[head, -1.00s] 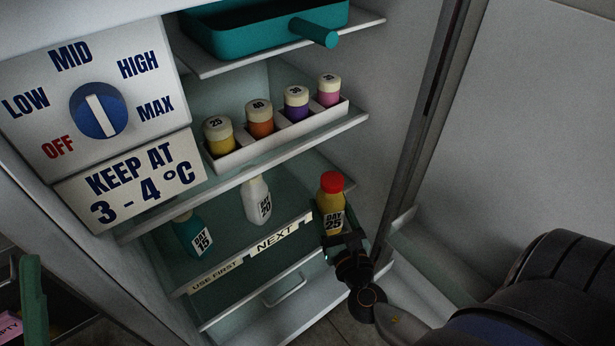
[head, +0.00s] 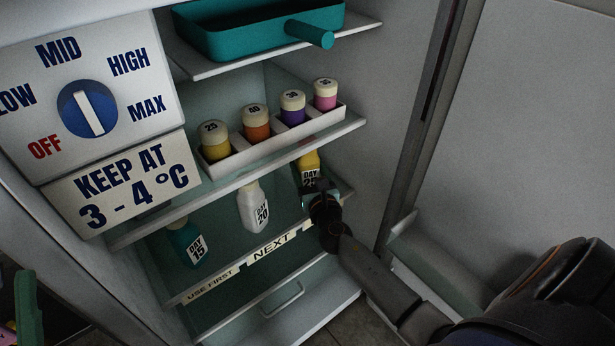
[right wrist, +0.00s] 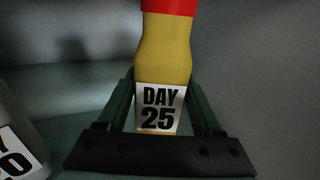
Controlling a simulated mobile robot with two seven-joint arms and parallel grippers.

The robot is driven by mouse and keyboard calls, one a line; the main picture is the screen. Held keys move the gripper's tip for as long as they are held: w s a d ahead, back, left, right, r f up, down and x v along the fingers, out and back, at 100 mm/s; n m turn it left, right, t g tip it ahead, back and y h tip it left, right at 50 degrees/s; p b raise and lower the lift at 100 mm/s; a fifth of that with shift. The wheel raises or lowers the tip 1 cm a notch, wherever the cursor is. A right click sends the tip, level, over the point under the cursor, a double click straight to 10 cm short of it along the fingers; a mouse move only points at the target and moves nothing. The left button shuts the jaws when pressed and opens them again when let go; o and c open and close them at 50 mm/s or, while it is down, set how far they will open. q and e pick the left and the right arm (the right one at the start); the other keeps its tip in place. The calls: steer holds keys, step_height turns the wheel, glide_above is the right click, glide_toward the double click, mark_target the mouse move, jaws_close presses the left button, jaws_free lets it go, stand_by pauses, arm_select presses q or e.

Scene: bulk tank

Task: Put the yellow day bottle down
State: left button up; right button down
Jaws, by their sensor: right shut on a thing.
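The yellow day bottle (head: 309,163) is labelled DAY 25. I cannot tell whether the bottle's base touches the shelf. The white DAY 20 bottle (head: 252,205) stands to its left, and the teal DAY 15 bottle (head: 184,243) further left. My left gripper is not in view.
The shelf's front edge carries USE FIRST (head: 212,285) and NEXT (head: 272,246) labels. A white rack (head: 233,163) with several capped small bottles stands on the shelf above. A teal tray (head: 240,40) is higher up. The cabinet's side wall (head: 372,110) is close on the right.

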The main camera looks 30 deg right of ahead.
steer(key=shift+f+b, duration=0.6)
steer(key=shift+f, duration=0.55)
steer(key=shift+c, duration=0.2)
jaws_free()
